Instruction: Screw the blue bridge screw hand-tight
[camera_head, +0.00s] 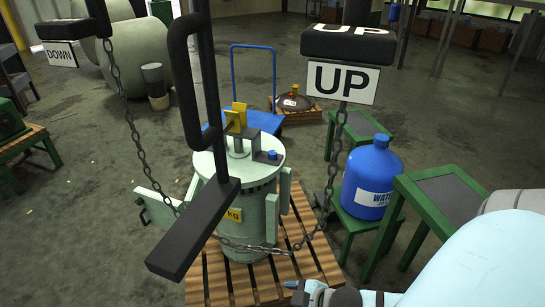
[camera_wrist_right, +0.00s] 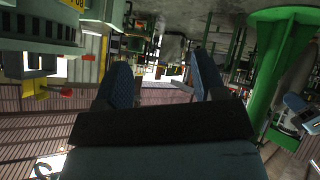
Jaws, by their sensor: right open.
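The small blue bridge screw (camera_head: 272,155) sits on a dark block on the lid of the pale green vessel (camera_head: 243,189). A yellow bracket (camera_head: 236,118) stands on a post beside it. My right gripper (camera_head: 304,291) is low at the bottom edge of the head view, in front of the vessel and well below the screw. In the right wrist view, its two blue-tipped fingers (camera_wrist_right: 160,66) are spread with nothing between them. The vessel shows upside down at the upper left there; the screw cannot be made out. My left gripper is not in view.
A black bar (camera_head: 195,228) with a handle hangs in front of the vessel. A chain (camera_head: 322,208) loops around the vessel's front. The vessel stands on a wooden pallet (camera_head: 315,258). A blue water bottle (camera_head: 372,177) and green tables (camera_head: 438,190) stand to the right.

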